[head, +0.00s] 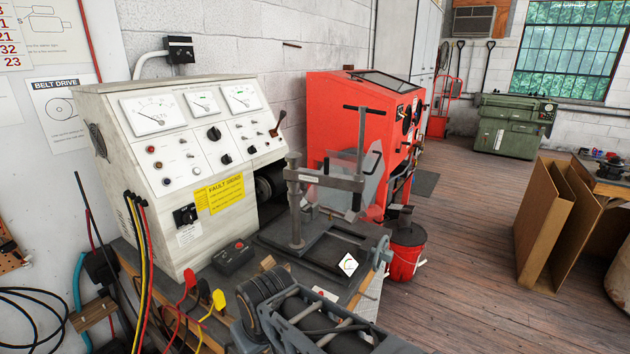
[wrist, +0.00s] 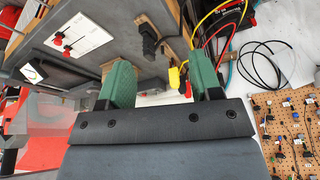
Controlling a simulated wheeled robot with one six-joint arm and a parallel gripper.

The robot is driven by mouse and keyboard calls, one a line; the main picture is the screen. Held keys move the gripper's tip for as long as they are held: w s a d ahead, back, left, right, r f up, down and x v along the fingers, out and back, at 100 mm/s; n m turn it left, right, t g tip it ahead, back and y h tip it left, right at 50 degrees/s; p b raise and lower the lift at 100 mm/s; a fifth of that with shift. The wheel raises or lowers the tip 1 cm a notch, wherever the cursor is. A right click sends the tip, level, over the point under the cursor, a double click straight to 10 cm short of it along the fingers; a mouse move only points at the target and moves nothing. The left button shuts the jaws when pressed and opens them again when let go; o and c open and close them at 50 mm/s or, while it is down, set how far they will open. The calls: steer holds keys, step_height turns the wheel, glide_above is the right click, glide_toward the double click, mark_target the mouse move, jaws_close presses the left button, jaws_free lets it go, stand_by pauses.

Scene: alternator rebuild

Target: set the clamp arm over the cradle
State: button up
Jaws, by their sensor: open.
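The clamp arm (head: 328,180) is a dark grey bar on an upright post (head: 296,215) in the head view. It reaches right from the post, level, and carries a vertical screw with a T-handle (head: 367,109) at its far end. Below is a dark framed fixture (head: 325,247) on the bench, which looks like the cradle; I cannot tell whether the bar lies directly over it. My gripper (wrist: 161,80) is open, with two green-padded fingers apart and nothing between them in the wrist view. The clamp arm is not clearly seen there.
A cream test console (head: 190,150) stands left of the clamp. Red and yellow clips (head: 217,298) on cables lie at the bench's front left. A red cabinet (head: 335,110) and red bucket (head: 406,256) stand behind and right. Open wooden floor (head: 470,215) lies right.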

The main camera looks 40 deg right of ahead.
steer(key=shift+c, duration=0.3)
steer(key=shift+d+r+p, duration=0.1)
steer(key=shift+p, duration=0.2)
steer(key=shift+c, duration=0.9)
steer(key=shift+w+d+g+p, duration=0.1)
steer(key=shift+d+g+p, duration=0.1)
steer(key=shift+g+p, duration=0.1)
steer(key=shift+c, duration=0.4)
steer(key=w+d+r+m+t+h+p, duration=0.1)
steer(key=w+d+r+m+t+p, duration=0.15)
steer(key=w, duration=0.55)
steer(key=w+d+r+m+t+p, duration=0.1)
steer(key=w+d+r+m+t, duration=0.2)
steer(key=w, duration=0.4)
steer(key=w+d+r+m+t+h+p, duration=0.1)
steer(key=w+d+r+t, duration=0.2)
steer(key=w, duration=0.5)
steer(key=m+g+h, duration=0.6)
steer(key=m+h, duration=0.2)
steer(key=h, duration=0.7)
glide_toward(325, 162)
steer(key=p+x, duration=0.3)
steer(key=x, duration=0.9)
steer(key=shift+d, duration=0.35)
steer(key=shift+w, duration=0.1)
